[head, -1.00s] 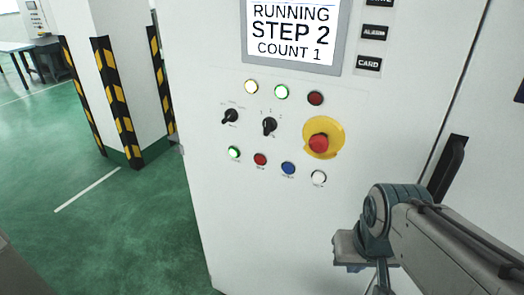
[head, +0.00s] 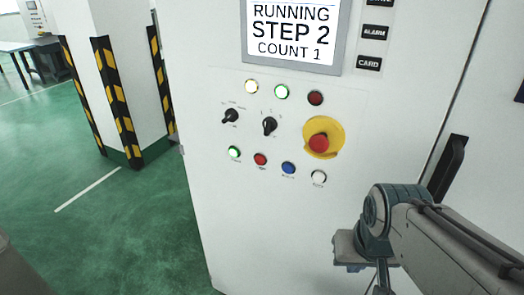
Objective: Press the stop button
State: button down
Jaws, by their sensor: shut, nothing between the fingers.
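The control panel (head: 225,200) on a white cabinet faces me in the head view. A small round red button (head: 260,159) sits in its bottom row, between a lit green button (head: 234,152) and a blue button (head: 288,168). Its label is too small to read. A large red mushroom button (head: 319,142) stands on a yellow round plate (head: 337,133) above and to the right. My arm reaches in from the lower right, and its grey-teal joint is right of and below the buttons, apart from them. My gripper is not in view.
The screen (head: 293,32) reads RUNNING, STEP 2, COUNT 1. Yellow, green and red lamps and two black rotary switches (head: 269,126) surround the buttons. A black handle (head: 448,168) sticks out at right. A striped pillar (head: 118,100) and green floor lie left.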

aim_at(259, 159)
jog(key=u, duration=1.6)
jog(key=k, duration=0.55)
jog(key=z, duration=0.55)
